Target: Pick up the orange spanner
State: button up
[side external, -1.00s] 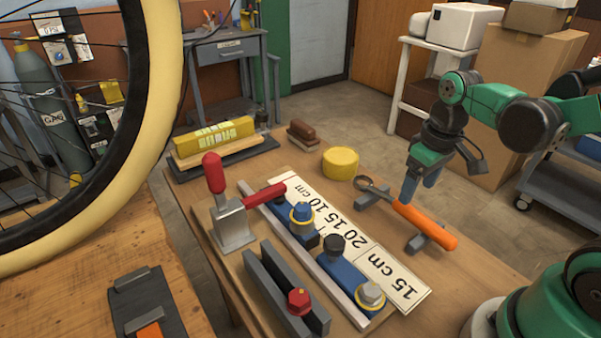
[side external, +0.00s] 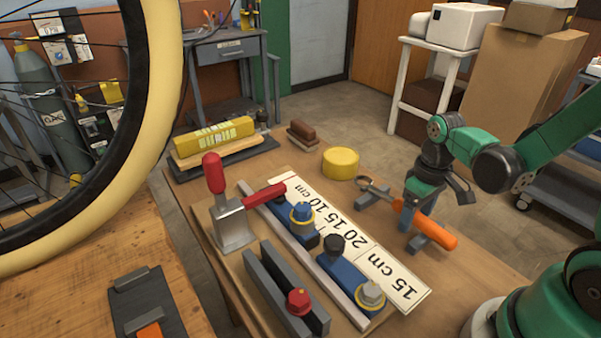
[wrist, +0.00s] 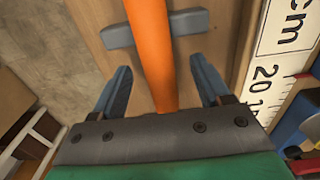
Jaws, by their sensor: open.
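The orange spanner (side external: 429,225) lies across two grey rests on the bench, its metal ring end pointing to the back left. My gripper (side external: 412,222) is down at the spanner's handle, with a blue finger in front of it in the side view. In the wrist view the orange handle (wrist: 153,55) runs between the two open blue fingers (wrist: 162,90), with a gap on each side. I cannot tell from these views whether the fingertips reach below the handle.
A grey rest (wrist: 187,22) crosses under the handle, close ahead of the fingers. The white ruler plate (side external: 396,281) and a clamp fixture with a red-handled toggle (side external: 233,222) lie left of the spanner. A yellow round block (side external: 341,163) stands behind it.

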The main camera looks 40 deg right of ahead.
jog(key=shift+c, duration=0.2)
grip_shut()
dwell(1.2)
